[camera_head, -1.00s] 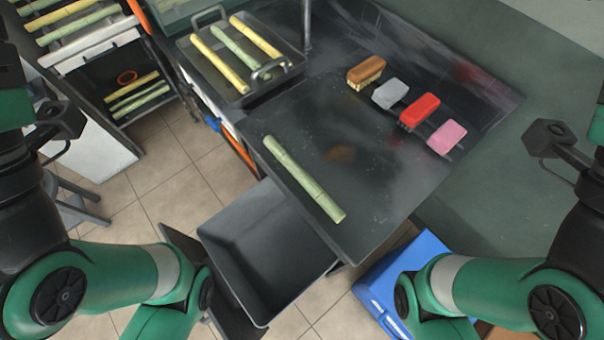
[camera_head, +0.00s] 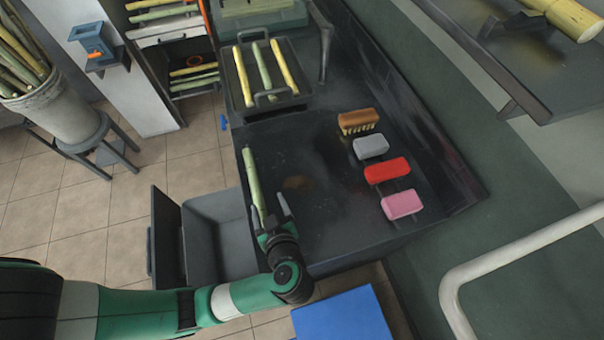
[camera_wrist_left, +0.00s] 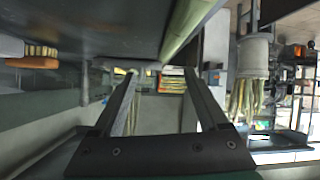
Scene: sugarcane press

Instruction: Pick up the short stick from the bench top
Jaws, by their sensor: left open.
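The short stick (camera_head: 252,177) is pale green and lies on the dark bench top (camera_head: 318,215) along its left edge. My left gripper (camera_head: 269,207) is at the near end of the stick in the head view, with its fingers open. One finger overlaps the stick's near end in the picture; I cannot tell whether they touch. In the left wrist view the open fingers (camera_wrist_left: 160,80) frame an empty gap. The stick (camera_wrist_left: 186,24) shows there above the fingers, beside the dark bench surface. My right gripper is out of view.
A tray (camera_head: 237,88) with three sticks stands at the bench's far end. A brown brush (camera_head: 358,121) and grey (camera_head: 370,147), red (camera_head: 387,170) and pink (camera_head: 401,205) blocks lie to the right. A grey bin (camera_head: 225,232) and blue box (camera_head: 342,317) sit below.

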